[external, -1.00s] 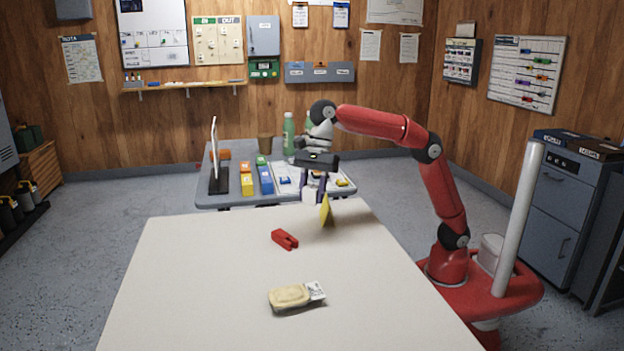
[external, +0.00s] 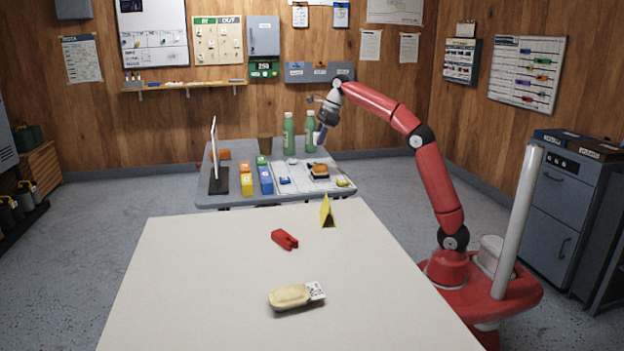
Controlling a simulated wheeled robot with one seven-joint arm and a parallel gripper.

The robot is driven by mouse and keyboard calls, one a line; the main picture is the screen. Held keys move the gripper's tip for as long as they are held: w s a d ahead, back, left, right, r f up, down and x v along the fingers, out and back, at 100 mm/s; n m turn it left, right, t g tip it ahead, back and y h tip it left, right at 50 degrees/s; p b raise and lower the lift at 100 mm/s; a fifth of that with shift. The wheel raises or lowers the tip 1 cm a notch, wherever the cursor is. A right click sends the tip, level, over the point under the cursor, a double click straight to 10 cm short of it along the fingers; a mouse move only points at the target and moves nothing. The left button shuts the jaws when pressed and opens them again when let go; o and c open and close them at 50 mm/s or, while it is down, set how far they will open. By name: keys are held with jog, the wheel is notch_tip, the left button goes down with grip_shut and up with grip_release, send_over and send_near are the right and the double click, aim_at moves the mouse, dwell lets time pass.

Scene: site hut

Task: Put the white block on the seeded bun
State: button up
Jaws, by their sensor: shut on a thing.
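My gripper (external: 319,137) is raised above the far right part of the grey back table, its fingers tilted down and to the left. It is shut on the white block, which is small and mostly hidden by the fingers at this distance. The seeded bun (external: 319,168), a small orange-brown round top, sits on the back table over a dark and white base. My gripper is above it and apart from it. The seeds are too small to make out.
Green bottles (external: 289,134) stand behind the bun, with a brown cup (external: 265,143) to their left. The pale front table (external: 190,270) holds a yellow tent sign (external: 327,212), a red stapler-like thing (external: 285,239) and a wrapped pale item (external: 291,295).

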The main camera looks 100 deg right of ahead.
aim_at(316, 164)
jog(key=f+b, duration=0.1)
jog(key=f, duration=0.1)
jog(key=f+b, duration=0.1)
jog(key=f, duration=0.1)
jog(key=shift+s+d, duration=0.2)
jog(key=shift+f+b, duration=0.7)
jog(key=shift+f, duration=1.25)
jog(key=shift+f, duration=0.2)
jog(key=o, duration=1)
jog(key=p+v, duration=0.4)
jog(key=v, duration=0.8)
jog(key=shift+r, duration=0.2)
